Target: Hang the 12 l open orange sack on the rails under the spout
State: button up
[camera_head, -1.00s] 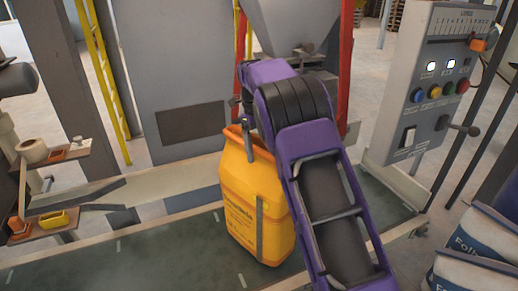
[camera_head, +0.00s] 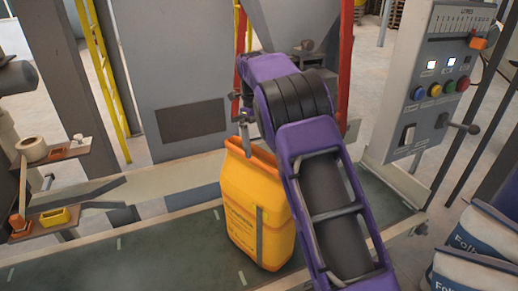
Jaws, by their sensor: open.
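The orange sack (camera_head: 254,205) stands upright on the dark green belt, its orange-rimmed mouth at the top partly hidden by my purple arm. Its base appears to rest on the belt. The spout (camera_head: 305,47) shows behind and above my arm, under a grey hopper; its lower end is mostly hidden. I cannot make out the rails behind the arm. My gripper (camera_head: 246,138) is open, just above the left part of the sack's mouth; its fingers are small and partly hidden, and I cannot tell whether they touch the rim.
The belt (camera_head: 140,255) is clear to the left of the sack. A control panel (camera_head: 416,95) with buttons and a lever stands at right. Blue-and-white filled sacks (camera_head: 470,255) lie at lower right. Small shelves with tape and a yellow box (camera_head: 54,217) are at left.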

notch_tip(320, 180, up, 6)
jog(key=p, duration=0.1)
jog(key=shift+w+a+r, duration=0.15)
jog(key=shift+w+a, duration=0.1)
jog(key=shift+a, duration=0.05)
